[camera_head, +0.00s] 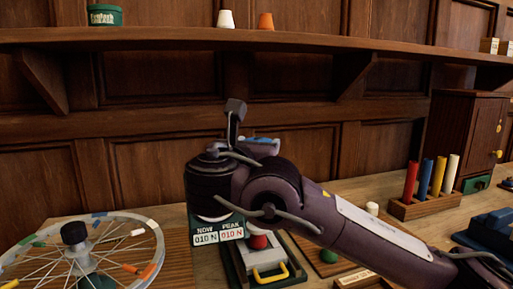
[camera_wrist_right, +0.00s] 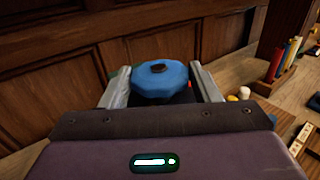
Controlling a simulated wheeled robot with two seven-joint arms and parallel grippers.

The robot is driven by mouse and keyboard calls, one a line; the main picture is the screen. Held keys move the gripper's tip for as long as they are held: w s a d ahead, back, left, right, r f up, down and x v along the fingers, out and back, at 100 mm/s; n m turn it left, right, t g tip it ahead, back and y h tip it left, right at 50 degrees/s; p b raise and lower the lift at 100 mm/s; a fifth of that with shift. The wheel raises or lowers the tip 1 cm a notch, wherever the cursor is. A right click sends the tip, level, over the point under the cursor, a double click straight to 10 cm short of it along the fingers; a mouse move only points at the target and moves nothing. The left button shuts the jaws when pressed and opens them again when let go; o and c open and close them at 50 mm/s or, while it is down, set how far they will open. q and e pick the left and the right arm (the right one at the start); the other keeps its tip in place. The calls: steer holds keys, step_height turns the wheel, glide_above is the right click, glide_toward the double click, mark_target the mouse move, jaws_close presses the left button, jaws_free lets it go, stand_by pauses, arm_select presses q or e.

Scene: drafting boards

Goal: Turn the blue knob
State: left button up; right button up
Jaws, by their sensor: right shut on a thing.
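The blue knob (camera_wrist_right: 160,80) is a faceted disc with a dark centre, seen in the right wrist view. My right gripper (camera_wrist_right: 163,75) has one finger on each side of it and is shut on it. In the head view a small strip of blue (camera_head: 262,140) shows behind my right arm, which hides most of the gripper and the knob. My left gripper is not in view.
A force display (camera_head: 218,235) reads 010 N for now and peak. A spoked wheel (camera_head: 85,250) lies at left. A red button (camera_head: 258,241) and a yellow handle (camera_head: 271,275) are below my arm. A wooden rack (camera_head: 425,204) of coloured rods stands at right.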

stand_by(0.4)
steer(key=o, duration=1)
steer(key=v, duration=0.7)
steer(key=shift+s, duration=0.4)
steer(key=shift+a, duration=0.15)
